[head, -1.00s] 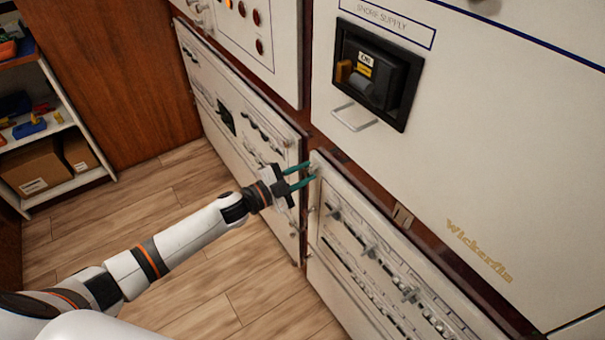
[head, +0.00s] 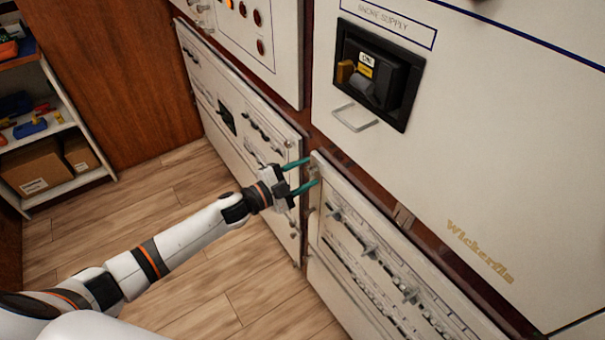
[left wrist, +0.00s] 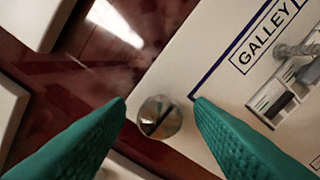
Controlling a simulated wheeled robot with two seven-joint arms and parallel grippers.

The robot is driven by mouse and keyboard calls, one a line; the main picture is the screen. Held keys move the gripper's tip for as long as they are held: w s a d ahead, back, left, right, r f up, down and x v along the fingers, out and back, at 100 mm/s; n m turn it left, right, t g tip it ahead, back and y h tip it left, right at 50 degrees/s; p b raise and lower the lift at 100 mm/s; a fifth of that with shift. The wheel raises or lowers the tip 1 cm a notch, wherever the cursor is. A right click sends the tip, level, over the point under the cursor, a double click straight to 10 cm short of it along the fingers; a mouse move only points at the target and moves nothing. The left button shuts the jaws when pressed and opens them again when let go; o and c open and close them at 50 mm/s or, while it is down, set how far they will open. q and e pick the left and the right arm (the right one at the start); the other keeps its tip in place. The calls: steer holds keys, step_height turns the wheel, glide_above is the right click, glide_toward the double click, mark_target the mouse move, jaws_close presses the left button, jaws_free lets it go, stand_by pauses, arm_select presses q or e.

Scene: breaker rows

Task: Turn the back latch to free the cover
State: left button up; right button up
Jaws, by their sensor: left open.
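A round metal latch head with a dark slot (left wrist: 160,117) shows in the left wrist view, at the corner of a white cover panel marked GALLEY (left wrist: 215,100). In the head view this seems to be the upper-left corner of the lower right panel (head: 345,240), whose latch is too small to make out clearly. My left gripper (head: 312,171) is open, its two green fingers pointing at that corner. In the left wrist view its fingertips (left wrist: 160,102) lie on either side of the latch head, with gaps; contact is not visible. My right gripper is out of view.
A breaker (head: 375,75) with a wire handle (head: 354,118) below it sits on the upper right panel. Another switch panel (head: 240,125) stands to the left. Shelves with boxes (head: 33,168) are at far left. The wood floor (head: 190,255) is clear.

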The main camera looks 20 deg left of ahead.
arm_select(q)
steer(key=shift+s+a, duration=0.1)
steer(key=v, duration=1.1)
steer(key=shift+s+a+b, duration=0.25)
steer(key=shift+s+b, duration=0.05)
steer(key=a+f+n+y+p, duration=0.1)
steer(key=a+f+n+y, duration=0.2)
steer(key=f, duration=0.3)
steer(key=a+f+n+y, duration=0.2)
steer(key=f+n+y, duration=0.1)
steer(key=f, duration=0.4)
steer(key=s+a+f+n+g+y+p, duration=0.1)
steer(key=s+a+f+n+g+y, duration=0.1)
steer(key=s+f, duration=0.45)
steer(key=s+a+f+n+g+y+p, duration=0.1)
steer(key=s+f+n+g+y, duration=0.2)
steer(key=f, duration=0.6)
steer(key=s+d+f+n+g, duration=0.1)
steer(key=s+f, duration=0.4)
steer(key=s, duration=0.5)
steer(key=s+d+f+n+g+p, duration=0.1)
steer(key=s+d+f+g, duration=0.3)
steer(key=s, duration=0.7)
steer(key=s+d+f+n+g, duration=0.2)
steer(key=s+f, duration=0.4)
steer(key=s, duration=0.5)
steer(key=shift+d+f+n+g+p, duration=0.35)
steer(key=shift+d+g, duration=0.25)
steer(key=shift+d, duration=0.45)
